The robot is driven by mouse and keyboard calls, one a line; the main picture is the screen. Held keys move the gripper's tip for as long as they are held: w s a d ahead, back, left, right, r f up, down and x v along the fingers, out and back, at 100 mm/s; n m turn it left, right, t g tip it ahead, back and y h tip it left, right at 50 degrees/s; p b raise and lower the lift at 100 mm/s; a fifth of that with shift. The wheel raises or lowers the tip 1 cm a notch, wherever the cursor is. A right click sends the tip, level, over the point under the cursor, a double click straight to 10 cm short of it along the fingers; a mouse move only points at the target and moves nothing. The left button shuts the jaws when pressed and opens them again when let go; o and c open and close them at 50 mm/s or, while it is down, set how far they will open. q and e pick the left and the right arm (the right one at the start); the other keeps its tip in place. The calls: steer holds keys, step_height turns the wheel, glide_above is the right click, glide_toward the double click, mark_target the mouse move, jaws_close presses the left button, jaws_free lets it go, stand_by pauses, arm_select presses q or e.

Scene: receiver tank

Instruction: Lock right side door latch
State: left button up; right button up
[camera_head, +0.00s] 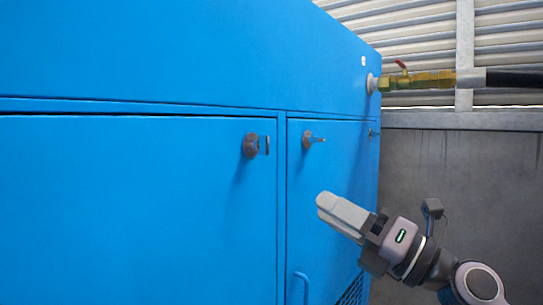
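The blue cabinet has a right side door (330,180) with a latch (311,140) near its upper left corner. Nothing shows held at the visible fingertips. My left gripper is not in view.
A brass valve (420,80) with a red handle and black hose (515,80) sticks out right of the cabinet top. A blue pull handle (300,285) sits low on the right door. A grey wall (450,160) stands behind. The space before the latches is clear.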

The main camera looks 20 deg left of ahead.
mark_target(268, 144)
steer(key=a+r+n+h, duration=0.1)
steer(key=a+r+n, duration=0.1)
steer(key=a+r, duration=0.1)
steer(key=a+r+n+h+p, duration=0.1)
steer(key=a+r+n, duration=0.2)
steer(key=w+a+r+n+h+p, duration=0.1)
steer(key=a+r+n+h, duration=0.1)
steer(key=a+r+n, duration=0.1)
steer(key=shift+r, duration=0.55)
steer(key=shift+w+a+f, duration=0.15)
steer(key=shift+w+a, duration=0.1)
steer(key=shift+a, duration=0.45)
jaws_close()
